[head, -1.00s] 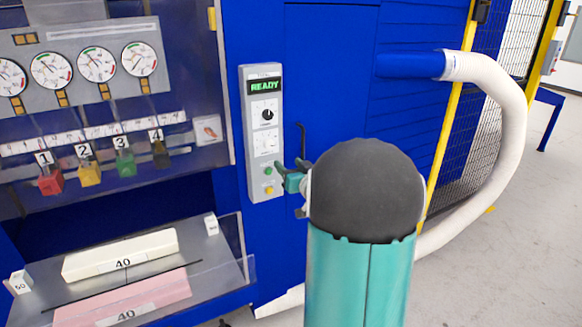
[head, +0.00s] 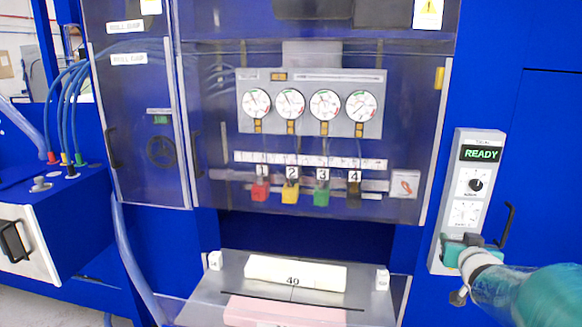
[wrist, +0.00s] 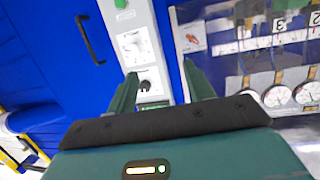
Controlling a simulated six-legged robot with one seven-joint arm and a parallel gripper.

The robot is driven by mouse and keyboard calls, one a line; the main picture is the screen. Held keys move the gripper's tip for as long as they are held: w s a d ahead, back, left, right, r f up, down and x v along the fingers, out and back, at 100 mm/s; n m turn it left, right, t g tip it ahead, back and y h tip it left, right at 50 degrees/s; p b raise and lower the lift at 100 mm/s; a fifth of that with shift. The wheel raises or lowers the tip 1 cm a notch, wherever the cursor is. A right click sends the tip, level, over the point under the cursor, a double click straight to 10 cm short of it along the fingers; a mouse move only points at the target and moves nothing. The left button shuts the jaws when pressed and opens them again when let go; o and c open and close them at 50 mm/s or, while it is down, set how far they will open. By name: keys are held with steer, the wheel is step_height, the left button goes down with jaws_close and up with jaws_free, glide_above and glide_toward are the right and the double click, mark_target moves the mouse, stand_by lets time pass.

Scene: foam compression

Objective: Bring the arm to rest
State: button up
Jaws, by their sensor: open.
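My arm (head: 540,292) reaches in from the lower right of the head view, with teal links. My gripper (head: 462,243) is small there, in front of the lower part of the grey control panel (head: 482,180), whose screen reads READY. In the wrist view my gripper (wrist: 160,78) shows two green fingers spread apart with nothing between them. The control panel (wrist: 137,40) is seen behind the fingers, upside down. I cannot tell whether the gripper touches the panel.
The blue machine has a clear front with several gauges (head: 324,105) and coloured numbered tags. Below, a tray (head: 210,295) bears a cream foam block (head: 295,272) and a pink one (head: 285,310). A black handle (head: 507,225) is right of the panel. Hoses (head: 70,110) run at left.

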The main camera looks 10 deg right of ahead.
steer(key=s+a+f+n+g+y, duration=0.2)
steer(key=s+a+g+y, duration=0.1)
steer(key=s+a, duration=0.8)
steer(key=s+a+f+n+g+y, duration=0.2)
steer(key=s+a+g, duration=0.3)
steer(key=s+a, duration=0.6)
steer(key=a+y, duration=0.1)
steer(key=a, duration=0.7)
steer(key=shift+s+f+n+g, duration=0.2)
steer(key=shift+s+n+g, duration=0.1)
steer(key=shift+n, duration=0.1)
steer(key=shift+w+a, duration=0.1)
steer(key=shift+c, duration=0.2)
